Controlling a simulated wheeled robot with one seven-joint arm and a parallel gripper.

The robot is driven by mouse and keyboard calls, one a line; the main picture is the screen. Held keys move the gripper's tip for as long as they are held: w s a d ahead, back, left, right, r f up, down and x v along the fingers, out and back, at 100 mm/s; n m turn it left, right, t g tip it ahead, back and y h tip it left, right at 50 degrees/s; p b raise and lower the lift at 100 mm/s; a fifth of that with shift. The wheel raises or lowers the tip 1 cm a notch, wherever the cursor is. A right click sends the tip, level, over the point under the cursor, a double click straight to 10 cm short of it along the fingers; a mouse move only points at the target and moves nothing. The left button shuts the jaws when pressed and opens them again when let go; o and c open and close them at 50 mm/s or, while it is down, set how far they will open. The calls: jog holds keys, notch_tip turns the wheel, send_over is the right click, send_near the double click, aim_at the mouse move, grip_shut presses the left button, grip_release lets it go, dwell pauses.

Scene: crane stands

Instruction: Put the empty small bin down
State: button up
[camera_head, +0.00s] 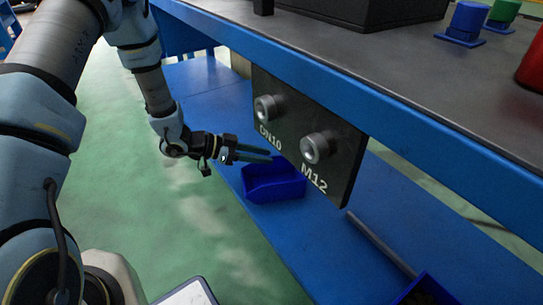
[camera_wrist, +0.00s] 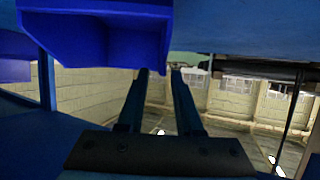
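The small blue bin (camera_head: 273,187) appears to sit on the blue lower shelf, below the hanging dark plate, and I see nothing inside it. In the wrist view the bin (camera_wrist: 95,42) fills the upper left, its lower right corner close to the fingertips. My gripper (camera_head: 268,156) reaches in from the left, with its fingertips beside the bin's upper back edge. In the wrist view my gripper (camera_wrist: 160,75) has its two fingers apart, with background showing between them. I cannot tell whether a fingertip touches the bin.
The tabletop edge (camera_head: 370,95) overhangs the blue lower shelf (camera_head: 205,95). Another blue bin (camera_head: 427,292) stands at the lower right. Green floor (camera_head: 175,200) lies open to the left.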

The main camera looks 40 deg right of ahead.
jog(key=p+v, duration=0.1)
jog(key=v, duration=0.7)
jog(key=shift+a+r, duration=0.15)
jog(key=shift+a, duration=0.05)
jog(key=shift+w, duration=0.15)
jog(key=w+a+r+n+t+y, duration=0.1)
jog(key=w+a+r+n+t, duration=0.2)
jog(key=w+t, duration=0.45)
jog(key=w+a+r+n+t+y, duration=0.25)
jog(key=w+a+n+y, duration=0.2)
jog(key=a, duration=0.35)
jog(key=w+a+r+n+t+y, duration=0.25)
jog(key=w+a+n, duration=0.2)
jog(key=a, duration=0.35)
jog(key=s+a+r+n+g+y, duration=0.4)
jog(key=s+a+n, duration=0.6)
jog(key=s+a, duration=0.4)
notch_tip(320, 180, up, 2)
jog(key=shift+s+r+g, duration=0.15)
jog(key=shift+s+g, duration=0.3)
jog(key=shift+s, duration=0.05)
